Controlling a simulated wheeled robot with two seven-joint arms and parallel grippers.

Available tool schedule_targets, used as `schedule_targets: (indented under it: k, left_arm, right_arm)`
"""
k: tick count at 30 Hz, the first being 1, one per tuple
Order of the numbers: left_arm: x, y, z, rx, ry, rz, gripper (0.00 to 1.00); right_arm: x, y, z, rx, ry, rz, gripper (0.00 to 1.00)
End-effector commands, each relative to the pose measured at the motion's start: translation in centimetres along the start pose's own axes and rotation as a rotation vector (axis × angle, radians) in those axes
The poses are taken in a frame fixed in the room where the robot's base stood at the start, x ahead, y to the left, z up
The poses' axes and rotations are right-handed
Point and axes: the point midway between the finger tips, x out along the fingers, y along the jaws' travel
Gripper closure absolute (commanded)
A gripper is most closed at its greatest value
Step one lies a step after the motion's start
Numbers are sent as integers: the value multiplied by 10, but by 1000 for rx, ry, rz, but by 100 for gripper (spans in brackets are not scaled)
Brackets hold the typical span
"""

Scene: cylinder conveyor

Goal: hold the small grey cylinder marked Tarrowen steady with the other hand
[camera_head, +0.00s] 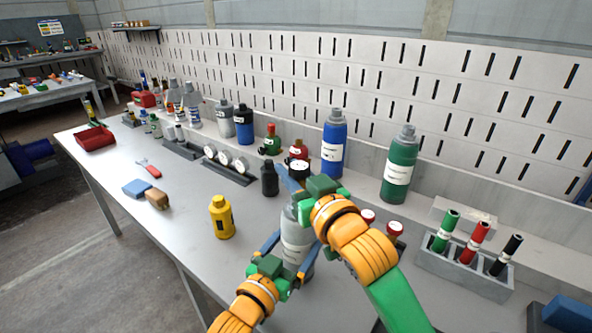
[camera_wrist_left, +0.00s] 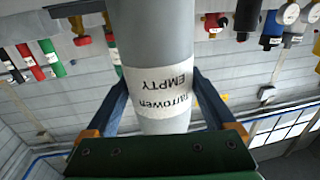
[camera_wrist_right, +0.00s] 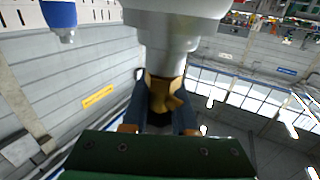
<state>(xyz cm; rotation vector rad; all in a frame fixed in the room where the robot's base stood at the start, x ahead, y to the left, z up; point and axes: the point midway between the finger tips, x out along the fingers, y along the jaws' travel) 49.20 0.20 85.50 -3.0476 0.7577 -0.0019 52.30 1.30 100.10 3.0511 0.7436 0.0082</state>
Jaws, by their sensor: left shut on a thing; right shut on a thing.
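The small grey cylinder (camera_head: 294,232) stands upright near the front of the bench, partly hidden by my arms. In the left wrist view the cylinder (camera_wrist_left: 150,40) has a white label reading "Tarrowen EMPTY", upside down in that picture. My left gripper (camera_head: 285,256) is shut around its body, with one blue finger on each side of the label. My right gripper (camera_head: 294,188) is at its top. In the right wrist view, the blue fingers close on a brass valve (camera_wrist_right: 163,97) below the cylinder's stepped grey neck (camera_wrist_right: 168,62).
A yellow bottle (camera_head: 222,217) and a black bottle (camera_head: 269,179) stand left of the cylinder. Blue (camera_head: 333,146) and green (camera_head: 399,168) cylinders stand behind. A grey rack (camera_head: 465,272) with coloured tubes is at right.

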Motion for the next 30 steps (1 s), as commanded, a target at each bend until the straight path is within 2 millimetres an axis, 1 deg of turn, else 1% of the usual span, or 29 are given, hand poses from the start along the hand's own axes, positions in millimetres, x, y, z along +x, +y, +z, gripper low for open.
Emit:
schedule_targets:
  k: [1,3,5,15,18,23,26,30]
  left_arm:
    - [0,0,1,0,-2,-1,78]
    - [0,0,1,-1,-2,-1,78]
    - [0,0,1,-1,-1,-1,78]
    - [0,0,0,0,-1,0,78]
    - [0,0,0,1,-1,0,78]
    - [0,0,0,0,-1,0,78]
    - [0,0,0,0,-1,0,78]
    - [0,0,0,0,-1,0,78]
  right_arm:
    - [0,2,0,-8,-3,-52,100]
    - [1,-1,0,-9,-2,-124,100]
    - [1,-3,0,-7,-2,-162,100]
    - [1,-5,1,-4,-4,-203,100]
    - [0,-4,0,-4,-4,-293,100]
    - [-2,-10,2,-4,-10,-436,100]
    - [-2,-10,1,3,-7,-505,100]
    - [-3,-15,1,9,-9,-638,100]
